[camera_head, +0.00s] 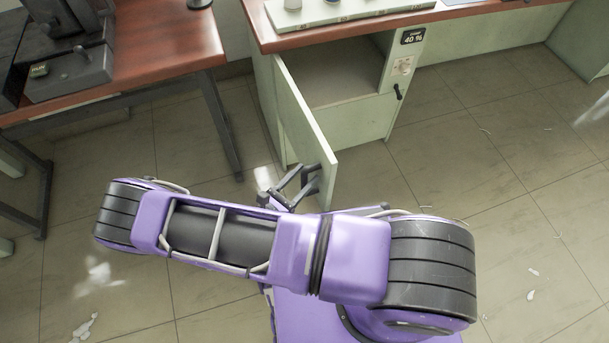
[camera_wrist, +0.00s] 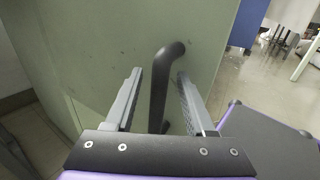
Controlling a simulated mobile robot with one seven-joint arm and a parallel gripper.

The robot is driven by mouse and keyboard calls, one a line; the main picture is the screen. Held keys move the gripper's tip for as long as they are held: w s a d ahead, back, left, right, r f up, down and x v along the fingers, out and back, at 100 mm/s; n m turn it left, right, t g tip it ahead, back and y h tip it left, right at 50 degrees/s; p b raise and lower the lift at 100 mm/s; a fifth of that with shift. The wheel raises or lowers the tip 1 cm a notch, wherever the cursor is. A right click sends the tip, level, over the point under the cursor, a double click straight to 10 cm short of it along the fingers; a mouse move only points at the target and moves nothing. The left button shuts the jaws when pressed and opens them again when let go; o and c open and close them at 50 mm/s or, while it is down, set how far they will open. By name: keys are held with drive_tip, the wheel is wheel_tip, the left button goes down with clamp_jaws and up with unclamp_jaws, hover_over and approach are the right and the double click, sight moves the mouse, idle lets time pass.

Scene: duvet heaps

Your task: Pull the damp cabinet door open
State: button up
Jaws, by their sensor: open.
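The pale green damp cabinet (camera_head: 385,75) stands under the bench, with a 40 % display and its upper compartment exposed. Its door (camera_head: 305,130) is swung well out towards me, hinged at the left. In the wrist view the door (camera_wrist: 90,45) fills the background, with its dark bar handle (camera_wrist: 166,70) in front. My gripper (camera_head: 288,187) is at the door's free end. In the wrist view my gripper (camera_wrist: 160,74) is open, with one finger on each side of the handle. The fingers do not appear closed on it.
The tiled floor (camera_head: 490,160) to the right is mostly clear, with small white scraps.

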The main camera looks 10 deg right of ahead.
drive_tip(key=v, duration=1.7)
drive_tip(key=shift+s+d, duration=0.1)
